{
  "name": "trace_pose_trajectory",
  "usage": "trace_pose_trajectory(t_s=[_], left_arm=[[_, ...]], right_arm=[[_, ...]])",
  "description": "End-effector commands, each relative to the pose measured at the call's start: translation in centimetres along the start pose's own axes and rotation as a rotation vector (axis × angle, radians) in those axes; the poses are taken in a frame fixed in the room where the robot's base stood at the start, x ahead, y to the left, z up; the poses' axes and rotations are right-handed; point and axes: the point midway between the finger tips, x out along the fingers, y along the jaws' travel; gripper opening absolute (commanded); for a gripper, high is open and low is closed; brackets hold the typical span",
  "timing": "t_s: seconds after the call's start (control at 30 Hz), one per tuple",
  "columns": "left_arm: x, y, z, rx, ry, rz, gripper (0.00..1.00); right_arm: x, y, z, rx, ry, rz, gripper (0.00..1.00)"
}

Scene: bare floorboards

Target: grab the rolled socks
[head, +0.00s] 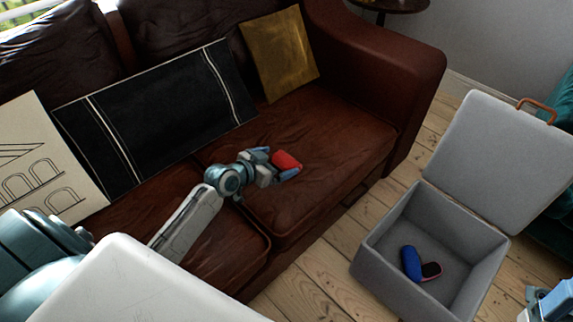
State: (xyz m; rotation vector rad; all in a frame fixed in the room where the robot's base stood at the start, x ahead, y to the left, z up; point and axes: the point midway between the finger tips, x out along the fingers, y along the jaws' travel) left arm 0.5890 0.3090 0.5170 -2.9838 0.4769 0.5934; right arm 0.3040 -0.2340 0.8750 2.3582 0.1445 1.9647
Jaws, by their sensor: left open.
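A small red bundle (287,159), which looks like the rolled socks, is on the brown leather sofa seat. My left gripper (275,164) is open, with its blue fingertips on either side of the red bundle. The fingers and wrist hide part of the bundle, and I cannot tell whether they touch it. Part of my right gripper (550,302) shows at the bottom right edge, cut off by the frame.
The sofa (345,125) holds a black striped cushion (160,115), a gold cushion (280,52) and a cream patterned cushion (45,160). An open grey box (385,270) on the floorboards contains a blue roll (411,263) and a dark, pink-edged item (432,271).

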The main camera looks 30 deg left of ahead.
Motion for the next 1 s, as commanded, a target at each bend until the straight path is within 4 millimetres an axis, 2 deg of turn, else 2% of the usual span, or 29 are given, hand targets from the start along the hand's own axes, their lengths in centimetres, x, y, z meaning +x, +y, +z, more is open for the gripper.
trace_pose_trajectory(t_s=[0.2, 0.33, 0.63, 0.67, 0.87, 1.0], left_arm=[[3.1, -0.2, 0.8, -0.003, 0.002, 0.000, 1.00], [4.6, -0.3, 0.7, -0.002, 0.002, -0.001, 1.00], [5.1, -0.2, 0.6, 0.000, 0.000, -0.001, 1.00], [5.1, -0.2, 0.6, 0.000, 0.000, -0.001, 0.96], [5.0, -0.2, 0.6, 0.000, 0.000, -0.001, 0.57], [5.0, -0.2, 0.6, 0.000, 0.000, -0.001, 0.55]], right_arm=[[-0.6, 0.0, 0.1, -0.003, 0.025, 0.008, 0.78], [-0.5, 0.0, 0.1, -0.004, 0.032, 0.011, 0.78], [-0.4, 0.0, 0.1, -0.004, 0.036, 0.011, 0.78], [-0.4, 0.0, 0.1, -0.004, 0.036, 0.011, 0.78], [-0.4, 0.0, 0.1, -0.004, 0.035, 0.012, 0.78], [-0.4, 0.0, 0.1, -0.004, 0.035, 0.012, 0.78]])
